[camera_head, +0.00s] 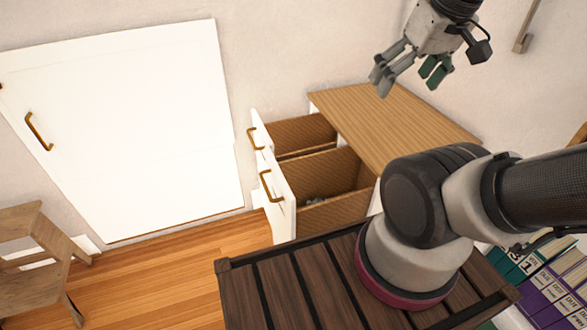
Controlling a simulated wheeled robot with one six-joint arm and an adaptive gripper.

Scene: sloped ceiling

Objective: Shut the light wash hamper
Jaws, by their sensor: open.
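A wooden cabinet (392,122) stands against the wall with two open pull-out hampers on its left side. The far hamper (302,131) has a white front with a brass-coloured handle (255,138). The near hamper (325,172) has a similar white front (282,212) and handle (268,187), and some greyish contents lie inside it. I cannot tell which one is the light wash hamper. My gripper (410,82) is open and empty above the far part of the cabinet top, apart from both hampers.
A large white door panel (125,120) with a handle is at left. A wooden chair (35,250) stands at lower left. The wooden floor (185,270) left of the hampers is clear. Several binders (550,285) are at lower right.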

